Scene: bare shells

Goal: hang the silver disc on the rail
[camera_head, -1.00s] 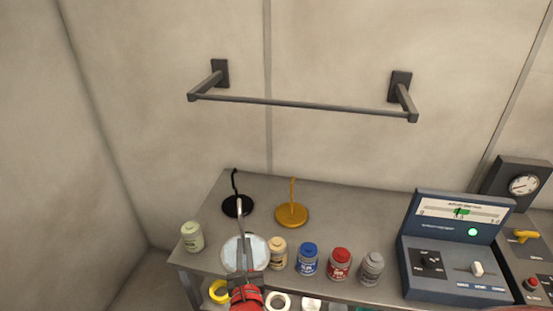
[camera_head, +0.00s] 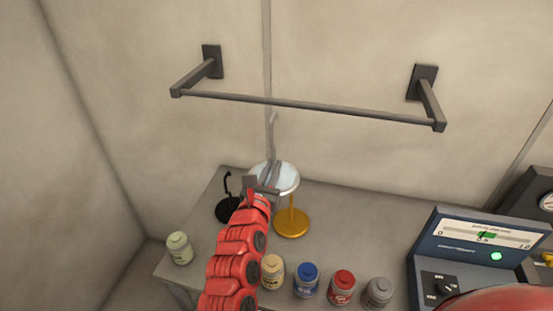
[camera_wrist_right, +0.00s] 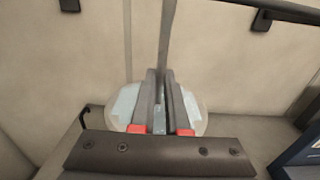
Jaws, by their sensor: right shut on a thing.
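The silver disc (camera_head: 288,176) is a pale round plate with a thin upright grey stem hooked at its top. My right gripper (camera_head: 268,174) is shut on the silver disc and holds it in the air above the table, below the rail. In the right wrist view the disc (camera_wrist_right: 200,123) shows behind the fingers (camera_wrist_right: 160,115), with its stem rising between them. The dark grey rail (camera_head: 310,106) is fixed to the wall on two brackets, and its bar is empty. My left gripper is not in view.
A black hooked disc (camera_head: 226,211) and a yellow one (camera_head: 292,224) stand on the grey table (camera_head: 355,225). Several jars, including a blue one (camera_head: 307,280) and a red one (camera_head: 341,287), line the front. A control box (camera_head: 475,250) stands at right.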

